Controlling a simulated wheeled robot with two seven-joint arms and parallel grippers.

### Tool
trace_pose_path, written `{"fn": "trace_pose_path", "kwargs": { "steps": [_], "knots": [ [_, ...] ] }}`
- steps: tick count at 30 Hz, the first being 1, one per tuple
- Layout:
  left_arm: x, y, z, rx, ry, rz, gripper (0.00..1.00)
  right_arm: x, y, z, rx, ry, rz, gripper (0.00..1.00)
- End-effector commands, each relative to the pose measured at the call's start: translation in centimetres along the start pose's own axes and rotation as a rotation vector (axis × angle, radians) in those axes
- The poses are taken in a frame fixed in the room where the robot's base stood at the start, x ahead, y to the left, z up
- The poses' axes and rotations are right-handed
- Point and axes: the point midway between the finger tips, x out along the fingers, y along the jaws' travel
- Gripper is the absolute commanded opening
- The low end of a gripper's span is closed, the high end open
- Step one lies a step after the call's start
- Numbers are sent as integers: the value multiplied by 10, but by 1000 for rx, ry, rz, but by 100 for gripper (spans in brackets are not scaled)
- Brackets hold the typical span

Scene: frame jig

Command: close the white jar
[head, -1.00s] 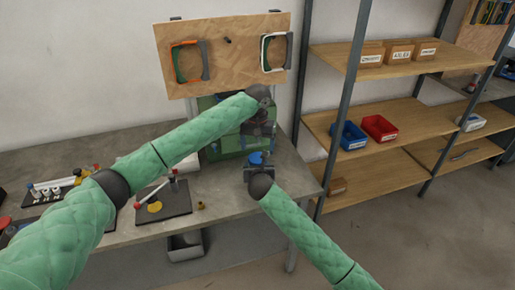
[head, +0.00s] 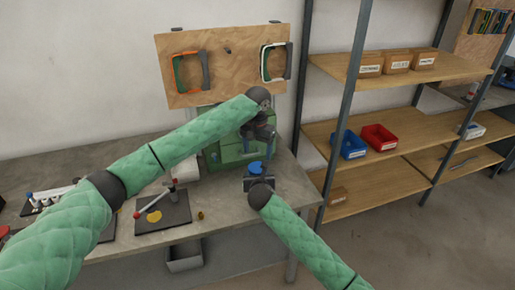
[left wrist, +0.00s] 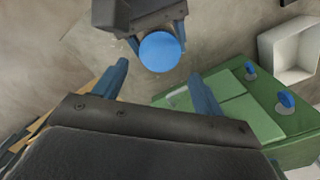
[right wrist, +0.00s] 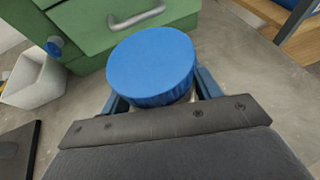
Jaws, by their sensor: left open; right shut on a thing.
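The white jar (right wrist: 191,97) is almost hidden under its blue lid (right wrist: 151,66); only a pale sliver shows below the rim in the right wrist view. The lid sits on top of the jar and looks roughly level; whether it is fully tight I cannot tell. The lid also shows in the head view (head: 255,167) and left wrist view (left wrist: 161,52). My right gripper (right wrist: 160,92) is shut on the jar, fingers on either side below the lid. My left gripper (left wrist: 157,70) is open and empty, above the lid and apart from it.
A green drawer cabinet (head: 212,156) stands close behind the jar. A white open bin (right wrist: 38,80) is beside it. A black plate with a yellow disc (head: 172,210) lies left on the grey bench (head: 215,205). Wooden shelves (head: 385,125) stand to the right.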

Motion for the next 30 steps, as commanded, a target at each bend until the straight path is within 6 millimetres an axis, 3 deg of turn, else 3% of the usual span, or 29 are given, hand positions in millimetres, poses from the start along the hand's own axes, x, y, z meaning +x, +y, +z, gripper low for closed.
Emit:
{"fn": "trace_pose_path", "kwargs": {
  "steps": [9, 15, 28, 30],
  "knots": [
    [44, 0, 0, -1, -2, 0, 70, 0, 0, 1, 0, -1, 0, 0],
    [64, 0, 0, -1, -1, 0, 70, 0, 0, 1, 0, -1, 0, 0],
    [71, 0, 0, -1, 0, 0, 70, 0, 0, 0, 0, -1, 0, 0],
    [71, 0, 0, -1, 0, 0, 59, 0, 0, 0, 0, -1, 0, 0]
  ]
}}
